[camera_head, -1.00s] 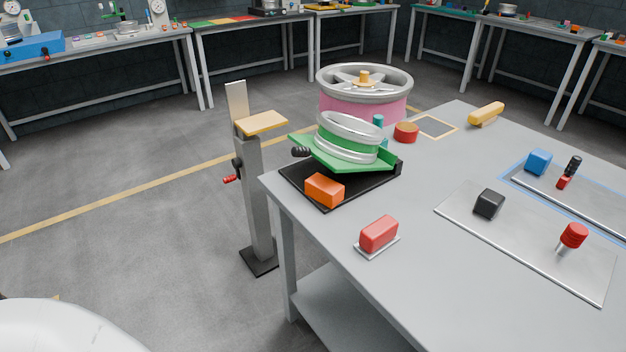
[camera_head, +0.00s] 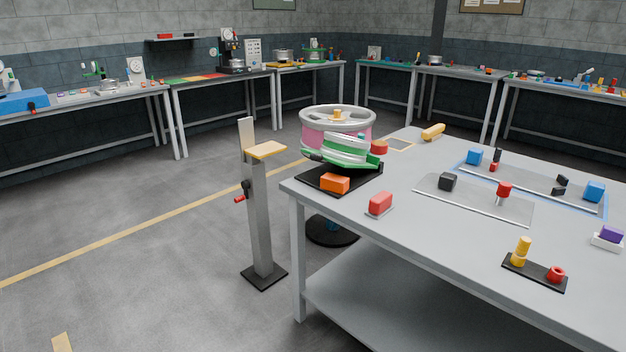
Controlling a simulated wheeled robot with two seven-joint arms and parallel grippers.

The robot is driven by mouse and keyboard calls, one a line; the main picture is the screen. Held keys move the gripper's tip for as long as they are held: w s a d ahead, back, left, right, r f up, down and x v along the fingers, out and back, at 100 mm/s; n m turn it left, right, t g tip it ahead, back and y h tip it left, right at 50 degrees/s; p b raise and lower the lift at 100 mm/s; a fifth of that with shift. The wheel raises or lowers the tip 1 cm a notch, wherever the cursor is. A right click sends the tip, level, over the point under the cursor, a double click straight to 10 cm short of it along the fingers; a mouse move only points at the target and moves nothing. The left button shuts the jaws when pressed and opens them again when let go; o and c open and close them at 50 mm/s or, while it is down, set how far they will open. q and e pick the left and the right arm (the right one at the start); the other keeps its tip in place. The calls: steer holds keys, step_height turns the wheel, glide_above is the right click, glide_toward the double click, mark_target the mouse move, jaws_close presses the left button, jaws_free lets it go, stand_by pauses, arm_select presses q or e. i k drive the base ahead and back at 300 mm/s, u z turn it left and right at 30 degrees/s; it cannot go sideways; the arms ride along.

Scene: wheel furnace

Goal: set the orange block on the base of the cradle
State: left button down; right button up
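The orange block (camera_head: 335,183) sits on the front part of the cradle's black base (camera_head: 312,181), at the near left corner of the grey table. The cradle's green tilting plate (camera_head: 372,161) stands above the base, tilted, with a silver and green wheel (camera_head: 347,149) on it. The block is in front of the plate and apart from the wheel. Whether the block lies flat on the base is hard to tell at this size. Neither of my grippers shows in the head view.
A red block (camera_head: 380,204) lies on a small plate on the grey table (camera_head: 400,247). A post stand (camera_head: 260,210) with a yellow top stands left of the table. A larger pink-sided wheel (camera_head: 338,125) is behind the cradle. The floor at left is open.

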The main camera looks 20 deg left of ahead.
mark_target(331, 182)
steer(key=u, duration=0.85)
steer(key=i, duration=1.45)
steer(key=z, duration=0.35)
